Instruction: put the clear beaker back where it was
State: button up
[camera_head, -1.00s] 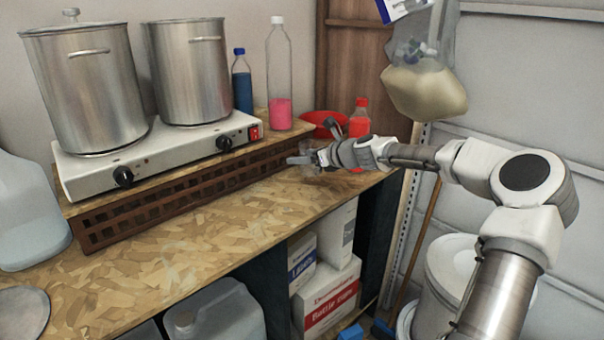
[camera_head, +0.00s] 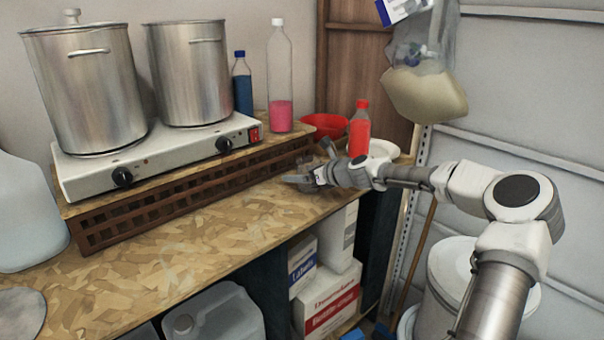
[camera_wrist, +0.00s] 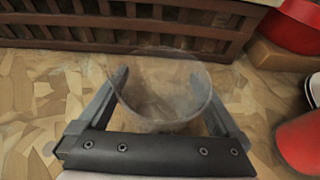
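The clear beaker (camera_wrist: 160,95) is between the two fingers of my gripper (camera_wrist: 163,88) in the wrist view, with a finger against each side. It is see-through, with its round rim toward the camera and the bench top showing through it. In the head view my gripper (camera_head: 308,176) is low over the right part of the wooden bench, in front of the lattice riser. The beaker is only faint there and partly hidden by the fingers. I cannot tell whether its base touches the bench.
The brown lattice riser (camera_head: 200,189) carries a hot plate (camera_head: 160,155) with two steel pots. A red bowl (camera_head: 325,125), a red-capped bottle (camera_head: 359,130) and a white round dish (camera_head: 383,149) stand close behind my gripper.

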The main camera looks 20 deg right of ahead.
jog(key=shift+s+d+r, duration=0.1)
jog(key=shift+s+r, duration=0.05)
jog(key=shift+r, duration=0.15)
jog(key=p+v, duration=0.1)
jog(key=v, duration=1)
jog(key=shift+s+d+r, duration=0.1)
jog(key=shift+s+r, duration=0.05)
jog(key=shift+s, duration=0.15)
